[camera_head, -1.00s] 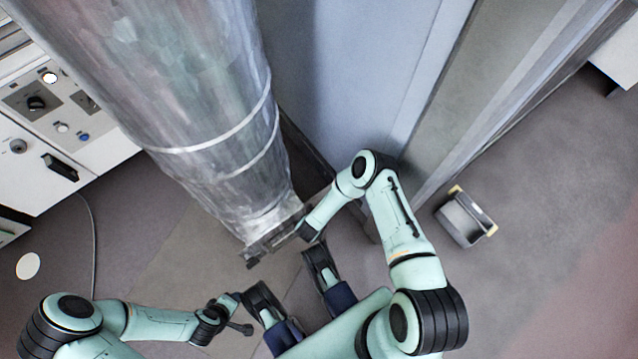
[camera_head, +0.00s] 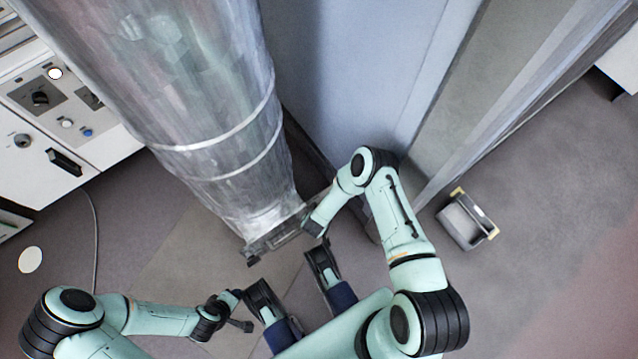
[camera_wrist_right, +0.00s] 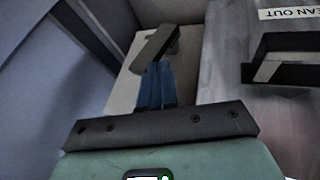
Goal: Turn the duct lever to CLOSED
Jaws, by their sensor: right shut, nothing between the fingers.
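The silver duct (camera_head: 215,120) slants down through the head view to a dark fitting (camera_head: 272,240) at its lower end. My right gripper (camera_head: 316,228) is beside that fitting, and my arm partly hides it. In the right wrist view, my right gripper's blue fingers (camera_wrist_right: 155,86) are shut together with nothing between them. A dark slanted bar (camera_wrist_right: 158,42), perhaps the duct lever, shows just past the fingertips; I cannot tell whether they touch. No CLOSED mark is readable. My left gripper (camera_head: 238,312) is low in the head view, away from the duct; its jaws are unclear.
A plate with a dark recessed handle (camera_wrist_right: 285,62) and a partly cut-off label (camera_wrist_right: 288,14) is right of my fingers. A control cabinet (camera_head: 60,120) stands at left. A grey bin (camera_head: 464,222) is on the floor at right. A blue-grey panel (camera_head: 350,80) stands behind the duct.

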